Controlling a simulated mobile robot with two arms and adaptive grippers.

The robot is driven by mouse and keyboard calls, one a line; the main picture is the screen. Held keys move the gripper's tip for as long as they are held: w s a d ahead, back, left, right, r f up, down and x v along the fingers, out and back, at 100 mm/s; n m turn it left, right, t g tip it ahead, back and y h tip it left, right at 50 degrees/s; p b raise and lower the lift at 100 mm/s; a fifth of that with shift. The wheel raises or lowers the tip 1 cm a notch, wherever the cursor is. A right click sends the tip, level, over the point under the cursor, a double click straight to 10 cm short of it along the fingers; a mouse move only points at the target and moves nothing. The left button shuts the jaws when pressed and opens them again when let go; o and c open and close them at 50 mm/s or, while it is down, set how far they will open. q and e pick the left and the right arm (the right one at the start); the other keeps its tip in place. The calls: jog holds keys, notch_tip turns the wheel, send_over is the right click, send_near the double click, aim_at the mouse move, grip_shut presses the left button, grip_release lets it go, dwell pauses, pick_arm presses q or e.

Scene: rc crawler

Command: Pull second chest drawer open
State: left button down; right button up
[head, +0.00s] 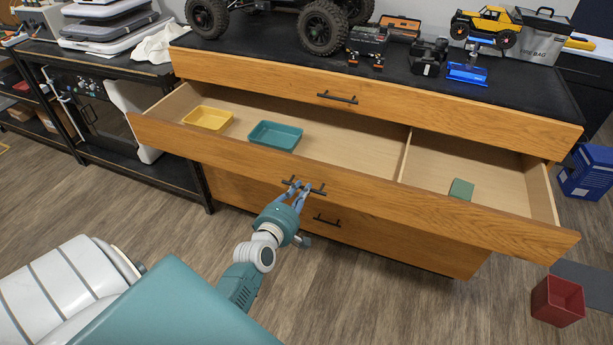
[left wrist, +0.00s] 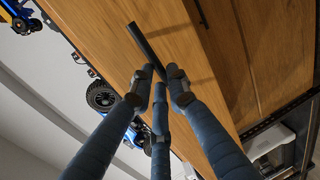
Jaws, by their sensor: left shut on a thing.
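The wooden chest's second drawer (head: 360,179) stands well out from the chest in the head view, its inside showing. It holds a yellow tray (head: 208,118), a teal tray (head: 275,135) and a small green block (head: 461,189), right of a divider. My left gripper (head: 297,190) has blue fingers and is shut on the drawer's black bar handle (head: 318,191). In the left wrist view the fingertips (left wrist: 160,82) meet the end of a dark bar handle (left wrist: 145,45); the exact contact is partly hidden by the fingers. My right gripper is not in view.
The top drawer (head: 420,108) is shut, and a lower drawer's handle (head: 327,221) shows below. A large-wheeled crawler (head: 322,28) and a yellow truck (head: 486,24) stand on top. A red bin (head: 558,301) is on the floor at right. Floor in front is clear.

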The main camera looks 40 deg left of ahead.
pick_arm(q)
jog(key=f+p+v, duration=0.1)
jog(key=f+v, duration=0.1)
jog(key=v, duration=0.9)
jog(key=shift+s+p, duration=0.35)
jog(key=shift+s, duration=0.05)
jog(key=shift+d, duration=0.1)
jog(key=c, duration=1.7)
grip_release()
jog(key=shift+o, duration=0.2)
jog(key=v, duration=1.2)
